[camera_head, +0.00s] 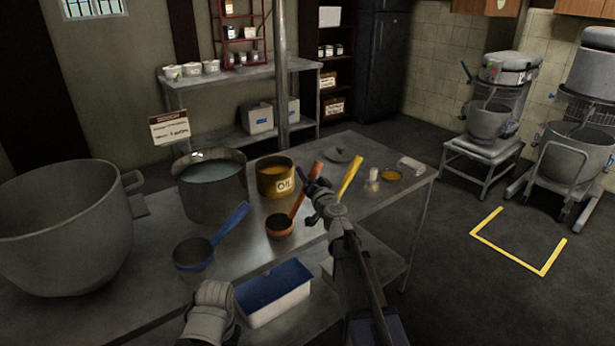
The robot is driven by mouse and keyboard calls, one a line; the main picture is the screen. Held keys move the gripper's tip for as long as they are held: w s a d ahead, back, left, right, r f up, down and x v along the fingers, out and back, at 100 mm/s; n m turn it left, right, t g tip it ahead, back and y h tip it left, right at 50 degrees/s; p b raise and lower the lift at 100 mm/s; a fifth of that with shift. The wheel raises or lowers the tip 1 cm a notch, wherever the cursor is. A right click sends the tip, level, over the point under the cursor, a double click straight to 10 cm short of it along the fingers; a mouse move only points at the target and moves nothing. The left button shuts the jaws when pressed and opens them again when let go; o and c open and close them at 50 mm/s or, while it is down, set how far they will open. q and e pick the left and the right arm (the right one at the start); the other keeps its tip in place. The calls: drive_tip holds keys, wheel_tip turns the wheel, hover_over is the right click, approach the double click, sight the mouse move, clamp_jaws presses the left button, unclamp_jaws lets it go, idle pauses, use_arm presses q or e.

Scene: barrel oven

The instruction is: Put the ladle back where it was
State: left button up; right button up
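A ladle with an orange-red handle and a dark round cup (280,226) is over the steel table, in front of the oil pot. Its handle leans up and right. My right gripper (313,188) is at the handle, which shows above and below the fingers; it looks shut on it. Whether the cup touches the table is unclear. A second, blue-handled ladle (194,254) is at the left front, handle up and right. A yellow handle (351,178) shows just right of my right gripper. My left arm is at the bottom; its fingertips cannot be made out.
The steel table (250,238) holds a large pot of pale liquid (212,188), an oil pot (275,178), a lid (343,155) and small containers at the right. A huge grey bowl (62,230) fills the left. A blue-and-white tub (273,292) is at the front.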

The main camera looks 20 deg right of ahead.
drive_tip(key=shift+o, duration=1)
drive_tip(key=s, duration=1.2)
drive_tip(key=shift+d+r, duration=0.15)
drive_tip(key=shift+d, duration=0.05)
